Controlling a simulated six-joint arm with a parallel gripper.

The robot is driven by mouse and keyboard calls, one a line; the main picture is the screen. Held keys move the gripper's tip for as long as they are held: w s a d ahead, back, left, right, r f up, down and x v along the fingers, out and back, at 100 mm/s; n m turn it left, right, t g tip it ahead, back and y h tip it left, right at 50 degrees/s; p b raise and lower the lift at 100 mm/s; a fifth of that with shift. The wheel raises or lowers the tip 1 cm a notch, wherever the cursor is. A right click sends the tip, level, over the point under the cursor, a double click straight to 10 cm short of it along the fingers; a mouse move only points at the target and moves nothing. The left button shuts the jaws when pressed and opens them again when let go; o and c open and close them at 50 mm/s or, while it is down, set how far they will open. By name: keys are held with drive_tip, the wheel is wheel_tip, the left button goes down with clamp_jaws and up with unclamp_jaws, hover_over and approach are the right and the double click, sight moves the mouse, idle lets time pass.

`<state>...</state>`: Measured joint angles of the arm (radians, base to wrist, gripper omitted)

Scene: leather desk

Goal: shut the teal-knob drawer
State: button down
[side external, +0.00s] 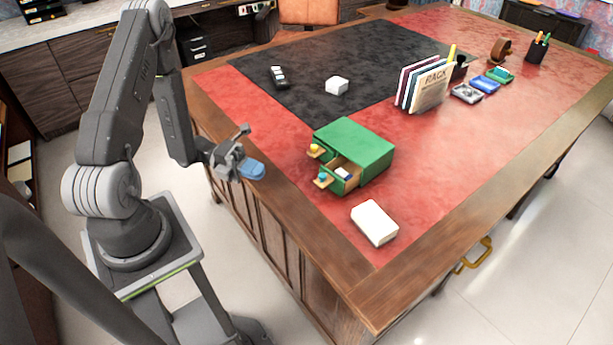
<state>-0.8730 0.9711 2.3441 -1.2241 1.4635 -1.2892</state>
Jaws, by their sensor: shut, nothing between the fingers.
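A small green drawer cabinet (362,143) stands on the red leather near the desk's left edge. Its teal-knob drawer (349,168) is pulled out, with a small white and blue thing inside. The teal knob (322,176) is on the front of this drawer. Another drawer front with a yellow knob (314,148) shows close by; how far it is out is hard to tell. My gripper (254,170), with blue fingertips, is shut and empty. In the picture it is left of the cabinet, apart from both knobs, near the desk's edge.
A white box (374,222) lies in front of the cabinet. Upright books (424,85) and small boxes (467,93) stand farther back. The red leather right of the cabinet is clear.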

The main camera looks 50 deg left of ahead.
drive_tip(key=w+d, duration=0.1)
drive_tip(key=d, duration=0.1)
drive_tip(key=w+d+f+n+t, duration=0.1)
drive_tip(key=w+d, duration=0.1)
drive_tip(key=d, duration=0.1)
drive_tip(key=w+d+n+t, duration=0.1)
drive_tip(key=w+d, duration=0.1)
drive_tip(key=shift+w+d+f, duration=0.2)
drive_tip(key=shift+w+f, duration=0.05)
drive_tip(key=shift+w+d, duration=0.15)
drive_tip(key=shift+w, duration=1.05)
drive_tip(key=shift+w+d, duration=0.1)
drive_tip(key=shift+w, duration=0.65)
